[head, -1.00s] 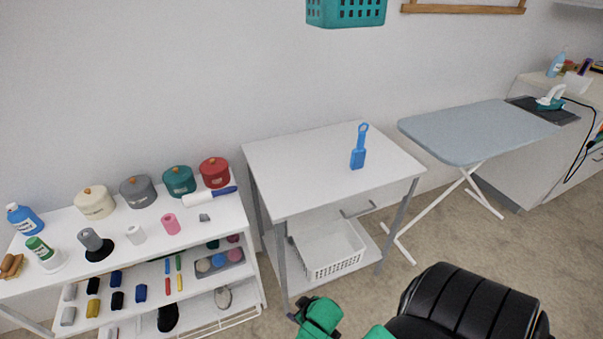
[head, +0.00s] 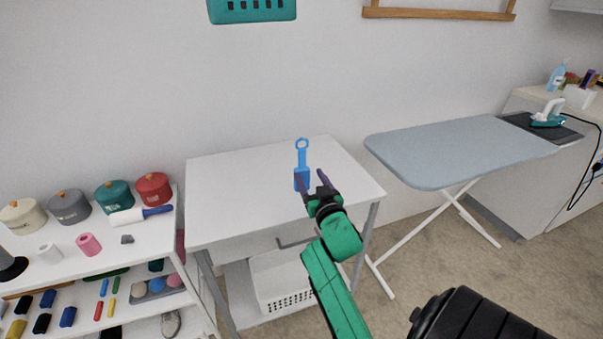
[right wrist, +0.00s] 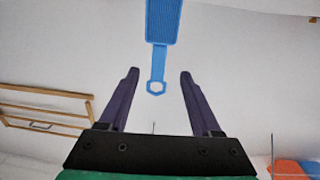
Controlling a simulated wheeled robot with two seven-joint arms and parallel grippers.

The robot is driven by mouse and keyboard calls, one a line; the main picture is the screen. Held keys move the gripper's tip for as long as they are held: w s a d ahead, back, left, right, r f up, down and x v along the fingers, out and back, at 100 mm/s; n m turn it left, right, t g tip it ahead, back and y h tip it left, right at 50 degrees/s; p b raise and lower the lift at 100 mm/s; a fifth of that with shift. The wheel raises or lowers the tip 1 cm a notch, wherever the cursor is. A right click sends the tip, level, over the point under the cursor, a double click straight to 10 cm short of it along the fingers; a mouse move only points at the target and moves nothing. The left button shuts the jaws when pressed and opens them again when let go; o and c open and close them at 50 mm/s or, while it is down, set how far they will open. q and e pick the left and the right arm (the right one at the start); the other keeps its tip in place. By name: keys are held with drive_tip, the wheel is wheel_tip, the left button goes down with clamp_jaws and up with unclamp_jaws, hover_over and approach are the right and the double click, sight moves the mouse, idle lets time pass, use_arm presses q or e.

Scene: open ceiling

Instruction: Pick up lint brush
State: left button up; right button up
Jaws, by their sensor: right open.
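The lint brush (head: 302,181) is blue, with a flat ribbed head and a handle ending in a ring. It lies on the white table (head: 235,190), its ring end toward the wall. My right gripper (head: 311,175) is over the table at the brush's head end, fingers open and empty. In the right wrist view the lint brush (right wrist: 163,25) shows at top centre. Its ring lies in line with the gap between the open fingers (right wrist: 158,73), and they do not appear to touch it. My left gripper is out of view.
A shelf at the left holds several lidded pots and a white roller with a blue handle (head: 140,214). An ironing board (head: 450,150) stands at the right. A white basket (head: 280,280) sits under the table. The tabletop around the brush is clear.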

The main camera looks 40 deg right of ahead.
sight(303, 162)
drive_tip(key=x, duration=0.8)
drive_tip(key=shift+w+d+r+p, duration=0.15)
drive_tip(key=shift+w+d+p, duration=0.05)
drive_tip(key=shift+p, duration=0.2)
drive_tip(key=shift+w+d, duration=0.1)
clamp_jaws()
